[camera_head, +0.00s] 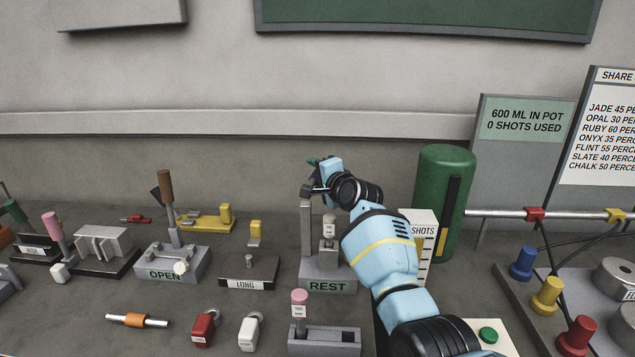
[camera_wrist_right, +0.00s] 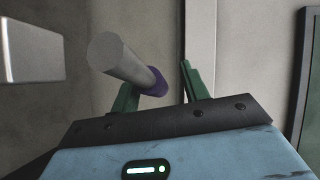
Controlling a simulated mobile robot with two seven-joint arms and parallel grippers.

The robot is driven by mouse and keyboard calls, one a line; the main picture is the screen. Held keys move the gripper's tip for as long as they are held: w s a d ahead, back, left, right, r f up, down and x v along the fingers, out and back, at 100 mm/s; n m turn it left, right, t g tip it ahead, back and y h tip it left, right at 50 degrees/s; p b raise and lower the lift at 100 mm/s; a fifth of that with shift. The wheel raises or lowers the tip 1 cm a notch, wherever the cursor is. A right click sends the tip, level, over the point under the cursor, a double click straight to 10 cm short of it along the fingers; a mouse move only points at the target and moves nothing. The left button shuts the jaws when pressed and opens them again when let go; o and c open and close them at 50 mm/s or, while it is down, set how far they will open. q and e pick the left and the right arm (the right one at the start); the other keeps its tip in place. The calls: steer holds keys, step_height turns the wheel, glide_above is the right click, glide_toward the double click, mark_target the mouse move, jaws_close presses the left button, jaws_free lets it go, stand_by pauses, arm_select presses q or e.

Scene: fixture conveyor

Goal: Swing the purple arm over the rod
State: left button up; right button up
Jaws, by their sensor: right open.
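My right gripper (camera_head: 313,170) is up at the top of the grey fixture marked REST (camera_head: 328,287), beside its upright post (camera_head: 307,232). In the right wrist view, its green fingers (camera_wrist_right: 157,78) are open. A grey cylinder (camera_wrist_right: 118,58) with a purple band (camera_wrist_right: 155,82) shows between them, nearer the left finger; contact cannot be told. The purple part is hidden in the head view. A small labelled grey piece (camera_head: 328,228) stands on the fixture right of the post. Which piece is the rod is unclear. My left gripper is out of view.
A pink-topped fixture (camera_head: 325,341) stands in front, the LONG block (camera_head: 248,270) and OPEN fixture (camera_head: 172,263) to the left. A green cylinder (camera_head: 440,200) and SHOTS card (camera_head: 420,250) are close right of my arm. Padlocks (camera_head: 204,329) lie in front.

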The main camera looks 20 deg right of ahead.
step_height(320, 180, up, 3)
steer(key=shift+w+r, duration=0.1)
steer(key=shift+s+a+r+p, duration=0.15)
steer(key=shift+s+p, duration=0.15)
steer(key=shift+s, duration=0.05)
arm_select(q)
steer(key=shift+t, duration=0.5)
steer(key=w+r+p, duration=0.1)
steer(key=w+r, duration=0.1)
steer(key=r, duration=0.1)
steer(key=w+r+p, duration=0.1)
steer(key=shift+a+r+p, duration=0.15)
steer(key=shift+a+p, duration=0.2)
arm_select(e)
steer(key=s+a, duration=0.2)
steer(key=s, duration=0.5)
steer(key=s+a+r, duration=0.1)
steer(key=s+a, duration=0.1)
steer(key=s, duration=0.5)
steer(key=shift+s+a, duration=0.4)
